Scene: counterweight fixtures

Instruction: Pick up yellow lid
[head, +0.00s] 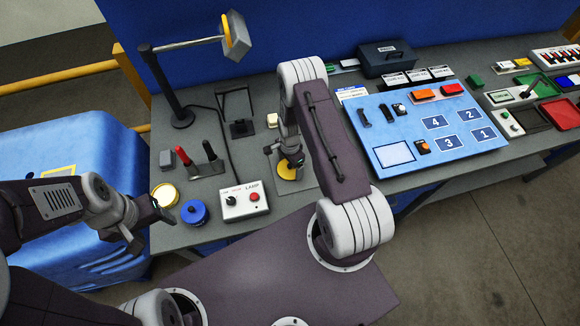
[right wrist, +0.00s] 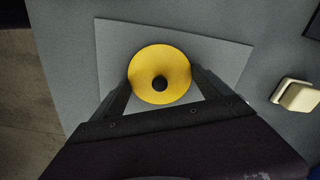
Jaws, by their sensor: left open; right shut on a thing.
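My left gripper (head: 149,228) is open and empty at the table's front left edge, near a round yellow-topped container (head: 165,193) and a blue-lidded container (head: 194,212).
A lamp control box (head: 244,203) stands left of the mat (right wrist: 112,38). A desk lamp (head: 180,112) rises behind. A cream block (right wrist: 297,95) lies right of the mat in the wrist view. A blue numbered board (head: 470,155) fills the table to the right.

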